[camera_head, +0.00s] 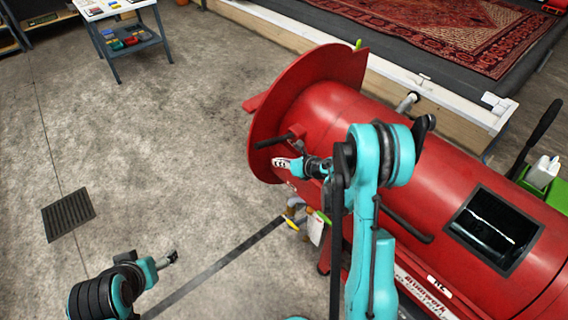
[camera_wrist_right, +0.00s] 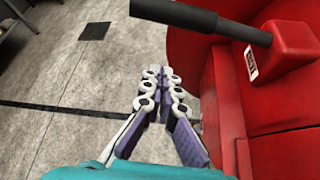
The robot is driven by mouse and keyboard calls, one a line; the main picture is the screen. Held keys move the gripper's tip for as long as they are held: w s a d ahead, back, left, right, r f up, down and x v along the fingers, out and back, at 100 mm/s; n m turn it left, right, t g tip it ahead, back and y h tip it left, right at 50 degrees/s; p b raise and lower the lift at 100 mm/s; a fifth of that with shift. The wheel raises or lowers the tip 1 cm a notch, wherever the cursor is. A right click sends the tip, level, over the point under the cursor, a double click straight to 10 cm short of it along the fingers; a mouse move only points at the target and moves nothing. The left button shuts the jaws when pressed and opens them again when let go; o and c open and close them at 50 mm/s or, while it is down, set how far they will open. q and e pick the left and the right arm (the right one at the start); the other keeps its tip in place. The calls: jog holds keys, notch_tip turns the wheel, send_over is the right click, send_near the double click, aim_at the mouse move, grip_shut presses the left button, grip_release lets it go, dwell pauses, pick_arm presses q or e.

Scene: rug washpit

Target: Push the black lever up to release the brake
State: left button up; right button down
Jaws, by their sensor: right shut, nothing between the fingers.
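The black lever (camera_head: 273,141) sticks out to the left from a red block on the flanged end of the red drum machine (camera_head: 355,110). In the right wrist view the lever (camera_wrist_right: 195,17) crosses the top, joined to its red mount (camera_wrist_right: 288,45) with a small label. My right gripper (camera_head: 279,162) is shut and empty, just below the lever in the head view. In the wrist view its fingertips (camera_wrist_right: 158,74) are apart from the lever. My left gripper (camera_head: 171,257) is at the lower left, far from the lever; its jaw state is unclear.
A tag and a yellow-handled item (camera_head: 316,222) hang below the drum. A dark floor strip (camera_head: 215,268) and a drain grate (camera_head: 68,214) lie on the concrete. A low wall (camera_head: 370,72) borders the rug area behind.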

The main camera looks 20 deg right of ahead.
aim_at(269, 145)
jog(key=w, duration=0.1)
jog(key=w+a+b, duration=0.1)
jog(key=w, duration=0.1)
jog(key=w+r, duration=0.1)
jog(key=w, duration=0.1)
jog(key=shift+a+r+b, duration=0.1)
jog(key=shift+a+b, duration=0.15)
jog(key=shift+b, duration=0.15)
jog(key=shift+r, duration=0.1)
jog(key=shift+w+d+r+m+y+p, duration=0.1)
jog(key=shift+d+r+m+y+p, duration=0.15)
jog(key=shift+r, duration=0.35)
jog(key=shift+w+d+r+m+y+p, duration=0.15)
jog(key=shift+r+m, duration=0.1)
jog(key=shift+r, duration=0.35)
jog(key=w+d+r+m+y, duration=0.3)
jog(key=d+r+m+y, duration=0.3)
jog(key=d+r, duration=0.4)
jog(key=shift+w+d+m+p, duration=0.2)
jog(key=shift+w+m+p, duration=0.05)
jog(key=shift+m+p, duration=0.15)
jog(key=shift+d+r, duration=0.1)
